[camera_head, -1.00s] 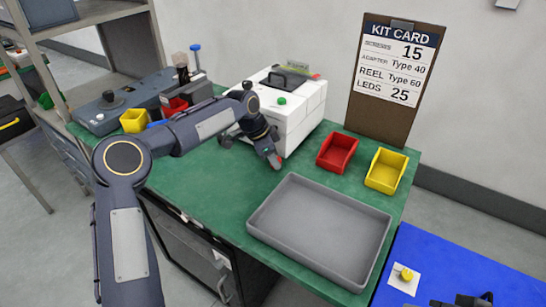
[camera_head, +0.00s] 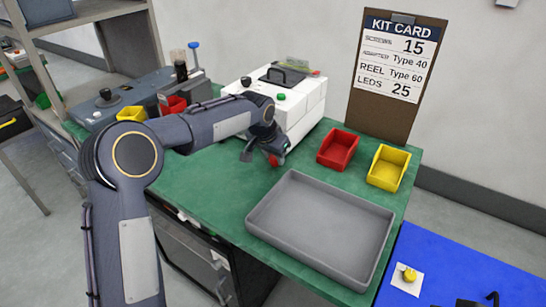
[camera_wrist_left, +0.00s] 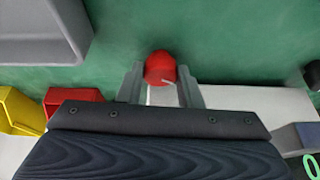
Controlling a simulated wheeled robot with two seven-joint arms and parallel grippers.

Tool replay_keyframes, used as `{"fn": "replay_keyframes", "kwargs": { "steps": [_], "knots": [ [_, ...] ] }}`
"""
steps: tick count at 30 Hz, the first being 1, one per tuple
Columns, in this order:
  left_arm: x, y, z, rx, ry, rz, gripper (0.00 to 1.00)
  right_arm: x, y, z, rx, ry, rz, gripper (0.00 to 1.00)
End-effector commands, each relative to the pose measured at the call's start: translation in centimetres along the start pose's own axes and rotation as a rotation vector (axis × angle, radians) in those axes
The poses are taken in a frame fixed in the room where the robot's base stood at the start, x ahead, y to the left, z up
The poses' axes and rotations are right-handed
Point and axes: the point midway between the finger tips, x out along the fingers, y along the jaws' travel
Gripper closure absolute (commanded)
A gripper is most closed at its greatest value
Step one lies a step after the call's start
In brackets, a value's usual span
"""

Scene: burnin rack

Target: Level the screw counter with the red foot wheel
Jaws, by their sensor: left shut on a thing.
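The screw counter (camera_head: 302,112) is a white box with a dark handle and a green button on top, standing at the back of the green bench. The red foot wheel (camera_head: 273,160) is small and low at its near right corner, partly hidden by my left gripper (camera_head: 262,156). In the left wrist view the red foot wheel (camera_wrist_left: 160,67) sits between the two grey fingers of my left gripper (camera_wrist_left: 160,84), which is shut on it. The counter's pale body (camera_wrist_left: 245,101) shows beside the fingers. I cannot tell its tilt. My right gripper is not recognisable in view.
A red bin (camera_head: 338,149) and a yellow bin (camera_head: 388,167) stand right of the gripper. A large grey tray (camera_head: 257,222) lies in front. The kit card board (camera_head: 382,119) leans behind. Clear green bench surface (camera_head: 215,185) lies left of the tray.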

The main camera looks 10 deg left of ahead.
Motion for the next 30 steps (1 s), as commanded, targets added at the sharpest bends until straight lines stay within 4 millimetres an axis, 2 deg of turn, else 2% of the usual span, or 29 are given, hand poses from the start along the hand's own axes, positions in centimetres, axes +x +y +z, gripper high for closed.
{"fn": "replay_keyframes", "kwargs": {
  "steps": [13, 30],
  "knots": [
    [-0.1, 0.4, -0.3, -0.386, -0.009, -0.165, 0.91, 0.3, 0.1, 0.2, 0.000, 0.000, 0.000, 0.64],
    [-0.1, 0.6, -0.5, -0.823, -0.024, -0.343, 0.91, -0.7, -0.3, -0.3, 0.000, 0.000, 0.000, 0.64]
  ]
}}
